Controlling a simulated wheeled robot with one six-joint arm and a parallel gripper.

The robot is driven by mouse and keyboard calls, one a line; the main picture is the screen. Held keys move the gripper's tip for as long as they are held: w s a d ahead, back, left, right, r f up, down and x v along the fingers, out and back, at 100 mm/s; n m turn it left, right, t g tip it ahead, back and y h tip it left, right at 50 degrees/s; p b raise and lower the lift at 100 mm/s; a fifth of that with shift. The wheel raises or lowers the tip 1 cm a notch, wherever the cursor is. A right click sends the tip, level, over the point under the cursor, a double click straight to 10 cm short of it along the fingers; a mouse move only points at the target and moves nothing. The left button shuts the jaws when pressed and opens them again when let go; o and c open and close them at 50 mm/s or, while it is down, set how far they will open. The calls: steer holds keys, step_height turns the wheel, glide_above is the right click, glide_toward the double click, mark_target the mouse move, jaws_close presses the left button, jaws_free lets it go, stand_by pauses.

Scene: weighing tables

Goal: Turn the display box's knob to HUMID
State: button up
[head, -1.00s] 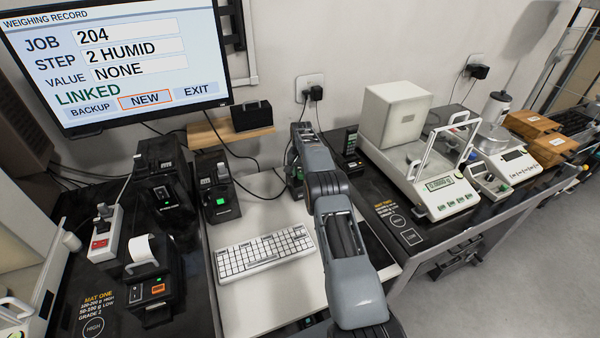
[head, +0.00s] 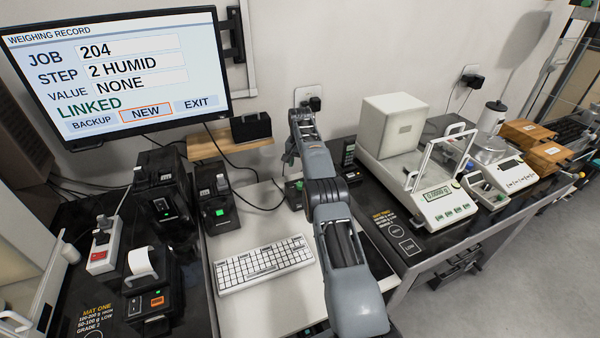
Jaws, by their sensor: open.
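A small dark box with a green display (head: 299,186) stands at the back of the pale board, partly behind my arm. It looks like the display box, but its knob and any HUMID mark cannot be made out. My gripper (head: 287,160) hangs just above and slightly left of this box, apart from it as far as I can tell. It is open and shows nothing held; its fingertips are small and dark. The monitor (head: 115,70) at the upper left reads JOB 204, STEP 2 HUMID, VALUE NONE, LINKED.
A white keyboard (head: 263,263) lies left of my arm. Black devices with green lights (head: 219,211) stand further left, beside a label printer (head: 147,280). A small wooden shelf (head: 232,143) juts from the wall. A balance (head: 440,200) with a white cover stands right.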

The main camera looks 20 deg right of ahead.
steer(key=shift+r+p, duration=1.25)
steer(key=shift+r, duration=0.85)
step_height(320, 180, down, 6)
steer(key=s+n, duration=0.2)
steer(key=s+a+r+n+t, duration=0.1)
steer(key=s+a+r, duration=0.3)
steer(key=s, duration=0.8)
steer(key=s+a+r+n+t, duration=0.1)
steer(key=s+a+r+n, duration=0.2)
steer(key=s, duration=0.9)
steer(key=s+a+r+n+t, duration=0.1)
steer(key=s+a+r+t, duration=0.1)
steer(key=s+a+r, duration=0.5)
steer(key=s+r, duration=0.2)
steer(key=s, duration=0.3)
steer(key=shift+s+a+r+n, duration=0.2)
steer(key=shift+r+n, duration=0.15)
steer(key=shift+n, duration=0.05)
steer(key=shift+c, duration=0.4)
